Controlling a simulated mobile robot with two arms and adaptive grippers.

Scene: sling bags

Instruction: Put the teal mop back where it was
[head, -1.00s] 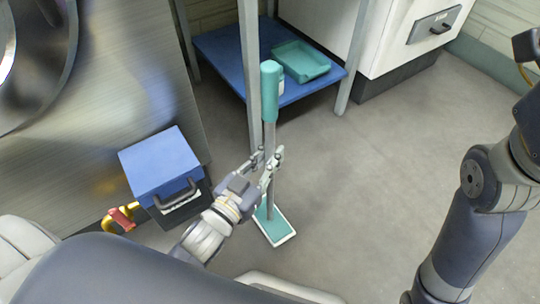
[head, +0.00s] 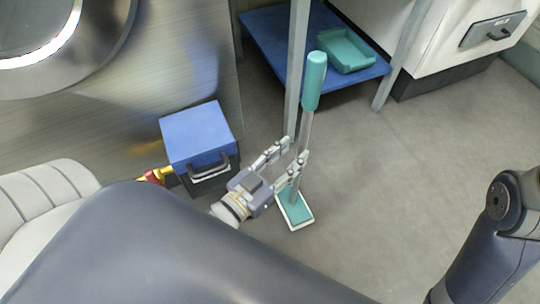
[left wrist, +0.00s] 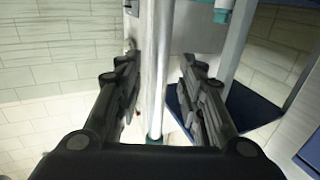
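The teal mop (head: 314,82) stands upright on the grey floor, with a teal grip on top and a grey pole. Its flat teal head with a white rim (head: 296,213) rests at floor level. My left gripper (head: 295,150) is at the lower pole, its fingers spread. In the left wrist view the pole (left wrist: 157,70) runs between the two open fingers (left wrist: 160,85), with a gap showing on the right side. My right gripper is out of view; only part of my right arm shows at the right edge.
A blue shelf (head: 270,30) on grey legs stands behind the mop and carries a teal tray (head: 346,50). A blue-lidded box (head: 197,135) with a black handle sits left of my left gripper. A white cabinet (head: 440,35) stands at back right. The floor at right is clear.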

